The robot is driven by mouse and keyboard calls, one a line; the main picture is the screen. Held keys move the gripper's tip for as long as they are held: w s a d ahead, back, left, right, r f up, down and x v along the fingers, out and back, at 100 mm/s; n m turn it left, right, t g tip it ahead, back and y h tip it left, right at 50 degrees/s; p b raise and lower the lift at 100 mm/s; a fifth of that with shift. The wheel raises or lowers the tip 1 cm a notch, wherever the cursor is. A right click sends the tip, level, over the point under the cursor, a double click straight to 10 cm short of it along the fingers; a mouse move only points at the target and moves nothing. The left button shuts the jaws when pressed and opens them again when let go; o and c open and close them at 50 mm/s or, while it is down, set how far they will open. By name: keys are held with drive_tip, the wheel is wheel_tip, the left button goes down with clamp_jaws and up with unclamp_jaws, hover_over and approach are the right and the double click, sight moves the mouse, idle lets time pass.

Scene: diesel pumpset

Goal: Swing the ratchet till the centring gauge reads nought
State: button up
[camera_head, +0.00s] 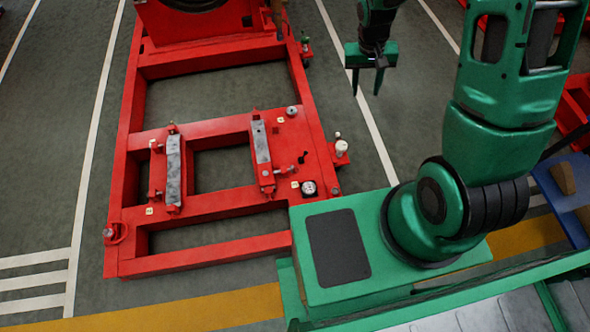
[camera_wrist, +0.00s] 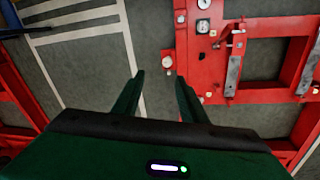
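A small round dial (camera_head: 308,187) with a pale face and dark rim, likely the centring gauge, sits at the near right corner of the red base frame; its reading is too small to tell. A similar round dial shows in the wrist view (camera_wrist: 203,27). My gripper (camera_head: 366,92) hangs right of the frame, over the floor, fingers down and apart. In the wrist view my gripper (camera_wrist: 160,78) is open with nothing between its fingers.
The red frame (camera_head: 210,258) has two grey-topped mounting rails (camera_head: 174,170) and open bays. A white-topped fitting (camera_head: 340,148) sticks out at its right side. A red machine body (camera_head: 195,22) stands at the far end. A blue bin (camera_head: 560,205) is at right. Floor left is clear.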

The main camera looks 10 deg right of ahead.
drive_tip(key=w+a+f+n+y, duration=0.1)
drive_tip(key=a+f, duration=0.9)
drive_tip(key=f, duration=0.4)
drive_tip(key=y, duration=0.1)
hover_over(295, 169)
drive_tip(key=w+d, duration=0.1)
drive_tip(key=d, duration=0.1)
drive_tip(key=f, duration=1.4)
drive_tip(key=shift+w+a+f, duration=0.2)
drive_tip(key=shift+f, duration=0.15)
drive_tip(key=f, duration=0.7)
drive_tip(key=a+f, duration=0.1)
drive_tip(key=f, duration=0.2)
drive_tip(key=shift+w+f, duration=0.1)
drive_tip(key=shift+f, duration=0.25)
clamp_jaws()
drive_tip(key=shift+a, duration=0.1)
drive_tip(key=shift+w+r, duration=0.1)
